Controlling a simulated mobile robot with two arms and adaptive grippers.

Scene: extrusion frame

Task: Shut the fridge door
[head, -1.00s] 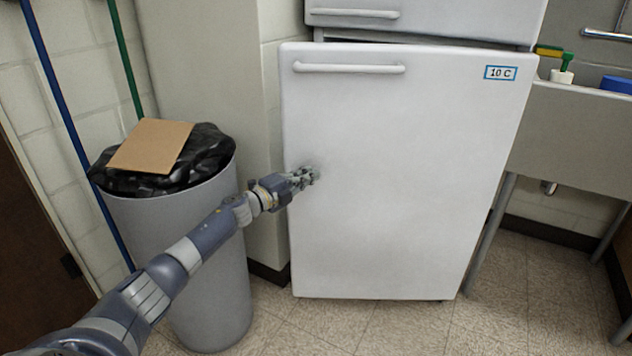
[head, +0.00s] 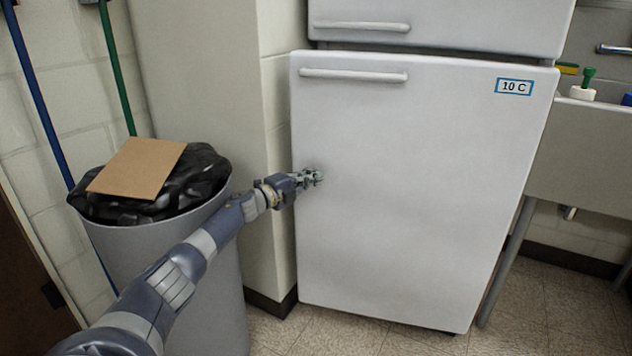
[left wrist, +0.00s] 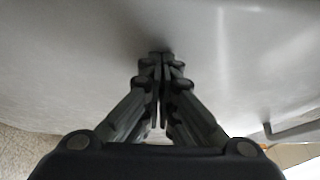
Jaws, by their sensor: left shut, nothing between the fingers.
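The white fridge door (head: 420,190) fills the middle of the head view, with a bar handle (head: 355,75) along its upper left and a "10 C" label at its upper right. It looks closed or almost closed against the body; I cannot tell if a thin gap is left. My left gripper (head: 314,177) is shut and empty, with its fingertips at the door's left part, below the handle. In the left wrist view, the shut fingers (left wrist: 161,58) point at the white door surface (left wrist: 245,60) and appear to touch it. My right gripper is in neither view.
A grey bin (head: 190,270) with a black bag and a piece of cardboard (head: 138,168) stands left of the fridge, under my left arm. A wall corner lies between them. A sink (head: 590,140) on metal legs stands to the right. The upper fridge door (head: 450,22) is above.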

